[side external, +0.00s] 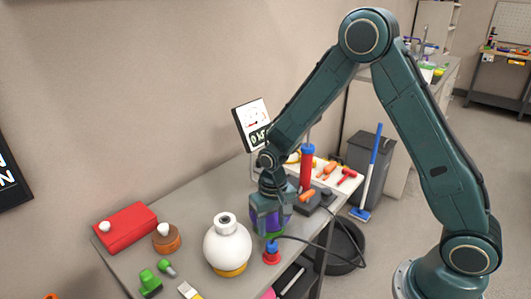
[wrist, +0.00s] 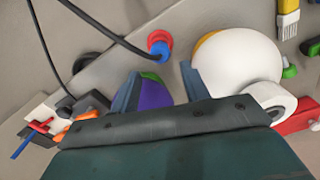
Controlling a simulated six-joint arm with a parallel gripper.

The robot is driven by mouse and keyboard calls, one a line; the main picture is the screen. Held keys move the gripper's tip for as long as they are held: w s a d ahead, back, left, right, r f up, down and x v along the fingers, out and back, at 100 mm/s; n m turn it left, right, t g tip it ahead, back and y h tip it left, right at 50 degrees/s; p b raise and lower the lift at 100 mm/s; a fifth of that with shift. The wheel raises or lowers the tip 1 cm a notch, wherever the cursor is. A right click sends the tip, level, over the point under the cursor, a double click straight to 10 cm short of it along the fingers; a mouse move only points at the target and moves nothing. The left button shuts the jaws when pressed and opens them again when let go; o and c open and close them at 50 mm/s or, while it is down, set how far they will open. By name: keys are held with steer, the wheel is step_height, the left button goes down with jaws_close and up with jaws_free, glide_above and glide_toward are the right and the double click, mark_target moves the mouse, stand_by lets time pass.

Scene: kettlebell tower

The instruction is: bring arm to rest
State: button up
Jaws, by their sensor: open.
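My gripper (side external: 270,222) is low over the table, pointing down, with its fingers apart. A purple and green object (side external: 286,213) stands at the fingers, partly hidden by them. In the wrist view my gripper (wrist: 160,88) shows one finger on each side of the purple and green object (wrist: 156,94); contact cannot be told. The grey table (side external: 193,212) lies below, along the wall.
A white round vessel (side external: 227,246) with a yellow base stands left of my gripper. A small blue and red piece (side external: 272,253) is in front, near a black cable (side external: 325,247). A display (side external: 252,125) and a red-blue cylinder (side external: 307,168) stand behind. A red box (side external: 124,228) is far left.

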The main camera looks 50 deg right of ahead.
steer(key=shift+s+r, duration=0.1)
steer(key=shift+r, duration=0.55)
steer(key=s+d+r+n+t, duration=0.1)
steer(key=s+r, duration=0.3)
steer(key=r, duration=0.3)
steer(key=s+r+n+t, duration=0.1)
steer(key=s+r+t, duration=0.1)
steer(key=s+r, duration=0.35)
steer(key=s+d+r+t, duration=0.1)
steer(key=s+r, duration=0.2)
steer(key=r, duration=0.6)
steer(key=s+r+n+t, duration=0.1)
steer(key=s+r, duration=0.2)
steer(key=s, duration=0.6)
steer(key=shift+d+r+n+t, duration=0.2)
steer(key=shift+d+n+t, duration=0.05)
steer(key=shift+n+t, duration=0.05)
